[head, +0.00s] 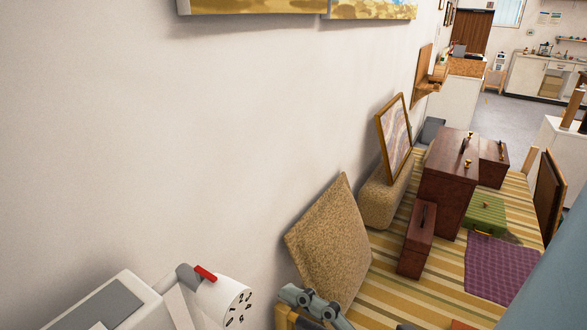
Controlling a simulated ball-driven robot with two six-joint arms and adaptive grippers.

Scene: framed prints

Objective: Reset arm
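A jointed grey-blue linkage, apparently part of my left gripper (314,304), shows at the bottom edge below the tan cushion. Its fingertips are cut off or hidden, so I cannot tell whether it is open or shut. A brown-gold edge (285,317) shows right beside it; I cannot tell what it belongs to or whether it is held. My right gripper is not in view.
A tan cushion (336,245) leans by the white wall (180,140). Behind it are a framed print (396,137), brown cases (449,184), a green case (485,214) and a purple mat (494,268) on a striped surface (455,272). Prints (255,6) hang above. Open floor (515,118) lies beyond.

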